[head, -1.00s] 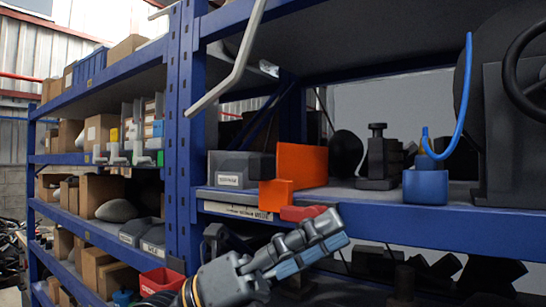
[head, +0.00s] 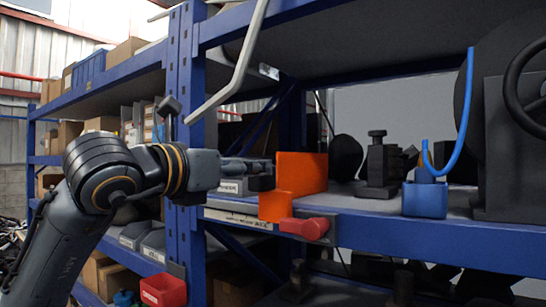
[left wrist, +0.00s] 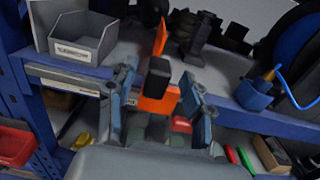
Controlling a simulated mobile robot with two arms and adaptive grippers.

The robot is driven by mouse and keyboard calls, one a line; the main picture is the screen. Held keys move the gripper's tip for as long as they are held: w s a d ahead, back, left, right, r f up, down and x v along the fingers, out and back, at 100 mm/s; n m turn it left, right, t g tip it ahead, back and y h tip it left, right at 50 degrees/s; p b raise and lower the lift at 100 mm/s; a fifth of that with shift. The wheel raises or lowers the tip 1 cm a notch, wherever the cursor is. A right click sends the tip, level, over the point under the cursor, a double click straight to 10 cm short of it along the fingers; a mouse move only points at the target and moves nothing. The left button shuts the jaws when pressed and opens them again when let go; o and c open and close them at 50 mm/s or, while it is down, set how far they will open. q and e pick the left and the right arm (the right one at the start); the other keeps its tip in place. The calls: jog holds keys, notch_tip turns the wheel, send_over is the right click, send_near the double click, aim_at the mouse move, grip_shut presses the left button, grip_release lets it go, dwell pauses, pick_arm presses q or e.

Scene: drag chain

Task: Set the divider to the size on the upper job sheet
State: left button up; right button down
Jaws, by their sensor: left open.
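The orange divider has an upright panel (head: 302,172) on the shelf and a smaller front piece (head: 275,206) over the shelf edge. The front piece also shows in the left wrist view (left wrist: 160,102). A white strip with dark marks (head: 234,217) runs along the shelf edge to its left; I cannot read it. My left gripper (head: 262,172) is just left of the upright panel. In the left wrist view its spread fingers (left wrist: 158,76) frame a dark block and the orange front piece; I cannot tell whether they touch. I cannot make out a job sheet.
A grey bin (left wrist: 82,38) stands left of the divider. A dark vise-like tool (head: 378,165) and a blue cup (head: 425,198) stand to the right. A blue shelf post (head: 184,120) rises on the left.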

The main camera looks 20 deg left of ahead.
aim_at(277, 164)
pick_arm(q)
jog(key=p+x, duration=0.3)
jog(key=x, duration=0.4)
jog(key=shift+w+d+r, duration=0.1)
jog(key=shift+w, duration=0.05)
jog(key=shift+w+d, duration=0.1)
jog(key=shift+w, duration=0.25)
jog(key=shift+c, duration=0.2)
grip_shut()
